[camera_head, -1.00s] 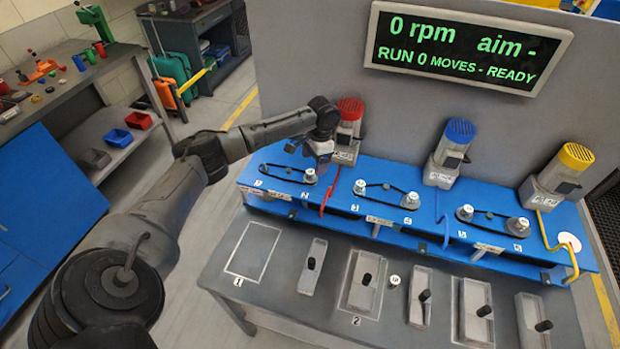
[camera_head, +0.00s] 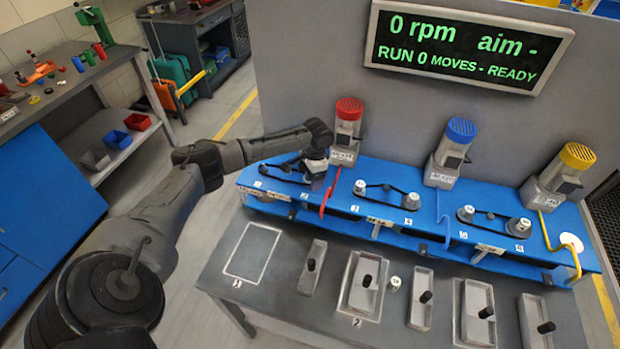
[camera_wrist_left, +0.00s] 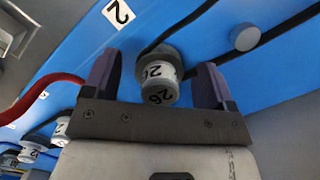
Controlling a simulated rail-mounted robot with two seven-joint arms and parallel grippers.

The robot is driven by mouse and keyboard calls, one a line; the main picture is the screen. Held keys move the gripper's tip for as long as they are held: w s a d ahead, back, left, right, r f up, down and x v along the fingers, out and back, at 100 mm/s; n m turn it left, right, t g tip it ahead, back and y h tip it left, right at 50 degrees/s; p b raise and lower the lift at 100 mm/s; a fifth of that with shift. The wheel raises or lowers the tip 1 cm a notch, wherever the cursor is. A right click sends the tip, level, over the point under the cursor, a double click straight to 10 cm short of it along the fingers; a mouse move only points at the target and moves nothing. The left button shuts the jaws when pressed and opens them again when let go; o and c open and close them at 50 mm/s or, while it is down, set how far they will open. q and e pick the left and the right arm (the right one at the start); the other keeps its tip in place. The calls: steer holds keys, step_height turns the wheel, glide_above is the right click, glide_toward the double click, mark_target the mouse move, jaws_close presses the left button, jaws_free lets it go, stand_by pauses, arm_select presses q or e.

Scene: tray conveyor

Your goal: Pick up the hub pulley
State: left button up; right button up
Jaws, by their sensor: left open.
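I cannot tell which of the several pulleys is the hub pulley. My right gripper is not in view.
A red hose (camera_wrist_left: 45,82) runs close beside my left gripper. The motor with the red cap (camera_head: 347,128) stands just behind it. Two more belt stations lie to the right along the blue deck (camera_head: 335,212). Several grey trays with black knobs stand on the front bench (camera_head: 215,278).

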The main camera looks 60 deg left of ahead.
arm_select(q)
steer(key=c, duration=1)
steer(key=shift+r, duration=0.1)
